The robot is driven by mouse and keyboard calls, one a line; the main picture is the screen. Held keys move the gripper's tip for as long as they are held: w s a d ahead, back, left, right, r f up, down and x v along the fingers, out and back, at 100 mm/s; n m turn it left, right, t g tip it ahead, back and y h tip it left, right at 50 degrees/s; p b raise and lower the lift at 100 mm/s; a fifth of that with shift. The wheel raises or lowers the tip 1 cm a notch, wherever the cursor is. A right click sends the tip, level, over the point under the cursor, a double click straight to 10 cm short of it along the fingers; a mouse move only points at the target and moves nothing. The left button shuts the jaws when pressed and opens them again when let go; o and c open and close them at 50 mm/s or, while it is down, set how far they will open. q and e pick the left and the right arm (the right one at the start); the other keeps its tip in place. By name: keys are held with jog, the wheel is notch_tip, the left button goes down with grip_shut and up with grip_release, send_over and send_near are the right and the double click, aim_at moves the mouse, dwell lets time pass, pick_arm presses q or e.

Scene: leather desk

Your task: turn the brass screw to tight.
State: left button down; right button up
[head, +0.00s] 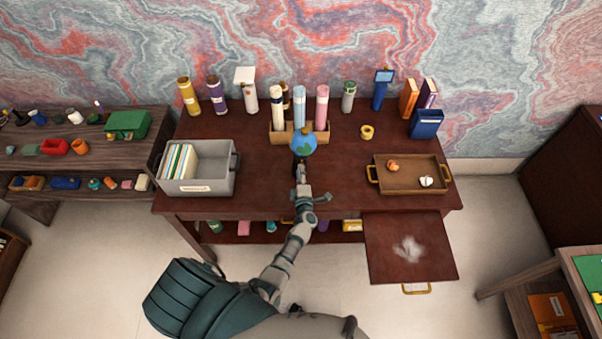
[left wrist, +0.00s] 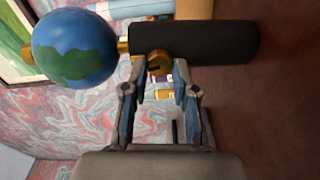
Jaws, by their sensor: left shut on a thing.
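The brass screw (left wrist: 157,62) shows in the left wrist view as a round knob with a dark slot, at the side of a black cylindrical stand (left wrist: 205,43). A blue and green globe (left wrist: 74,48) is joined to the stand by a brass neck. In the head view the globe (head: 303,143) stands near the middle of the desk (head: 255,165). My left gripper (left wrist: 160,68) has its fingertips on either side of the screw and is shut on it. In the head view my left gripper (head: 301,178) hides the screw and most of the stand. My right gripper is not in view.
Behind the globe is a tan holder (head: 283,133) with several tubes. A grey bin (head: 221,176) with files stands left, a brown tray (head: 410,177) right. A brass ring (head: 367,132) lies between holder and tray. A dark panel (head: 390,265) juts out at the front right.

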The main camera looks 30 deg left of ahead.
pick_arm(q)
jog(key=shift+f+m, duration=0.15)
jog(key=shift+m, duration=0.25)
dwell(1.6)
jog(key=c, duration=1)
grip_release()
jog(key=shift+o, duration=0.5)
jog(key=shift+w, duration=0.1)
jog(key=v, duration=1.2)
